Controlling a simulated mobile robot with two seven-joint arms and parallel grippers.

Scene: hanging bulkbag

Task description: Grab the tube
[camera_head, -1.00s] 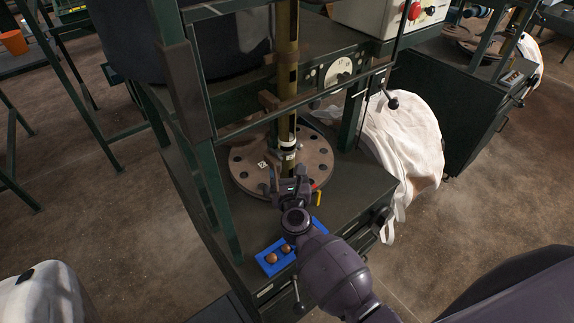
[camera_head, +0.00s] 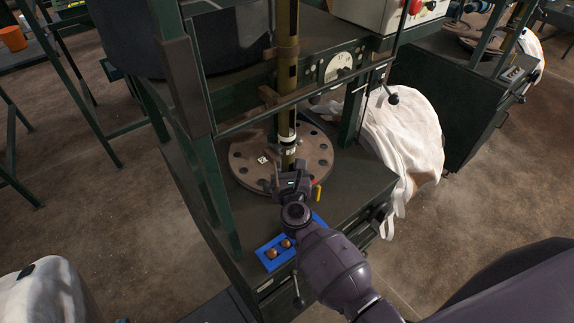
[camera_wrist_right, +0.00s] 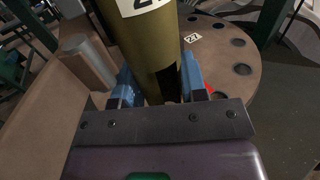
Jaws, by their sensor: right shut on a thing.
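The tube (camera_head: 286,95) is a tall, upright olive-brass cylinder with a pale band low down, standing over a round flange plate (camera_head: 243,153) in a green machine frame. It fills the upper middle of the right wrist view (camera_wrist_right: 150,45) and carries a white number label. My right gripper (camera_head: 291,178) is at the tube's lower part. Its blue fingers (camera_wrist_right: 160,82) are on both sides of the tube, shut on it. The contact behind the tube is hidden. My left gripper is not in view.
A horizontal bar (camera_head: 305,100) crosses the frame in front of the tube. Green posts (camera_head: 222,165) stand to the left. A blue tray (camera_head: 267,262) with brown balls lies at the bench's front. A white bulk bag (camera_head: 405,135) hangs at the right.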

